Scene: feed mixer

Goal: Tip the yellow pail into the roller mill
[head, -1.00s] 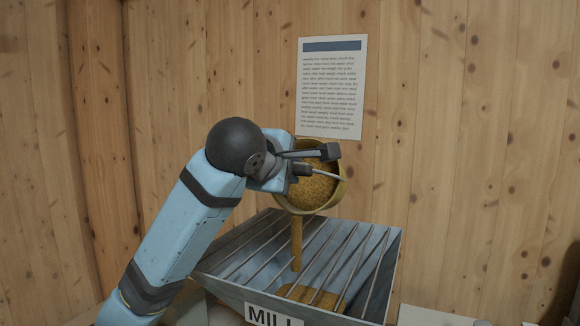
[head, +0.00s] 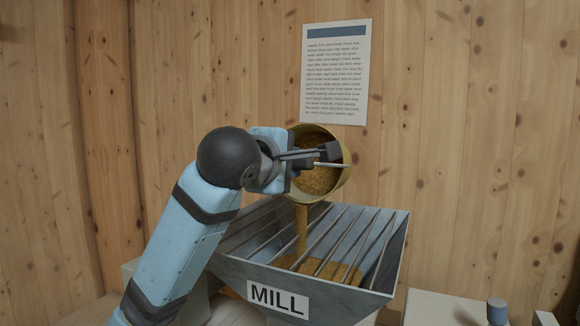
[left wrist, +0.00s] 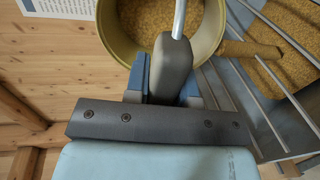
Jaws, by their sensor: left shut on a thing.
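The yellow pail (head: 345,184) is tilted with its mouth toward the head camera, above the mill hopper. Golden grain (head: 316,178) is inside it and pours in a stream (head: 301,228) over its lower lip. My left gripper (head: 326,158) is shut on the pail's handle. The pail also shows in the left wrist view (left wrist: 118,42), with grain in it. The roller mill (head: 232,268) is a grey hopper labelled MILL with metal bars across its top. Grain (head: 338,272) lies inside the hopper below the bars. My right gripper is not in view.
A wooden plank wall stands behind the mill, with a printed notice (head: 337,75) above the pail. A pale surface (head: 430,307) at the lower right holds a grey-blue cylinder (head: 497,311) and a small white object (head: 544,318).

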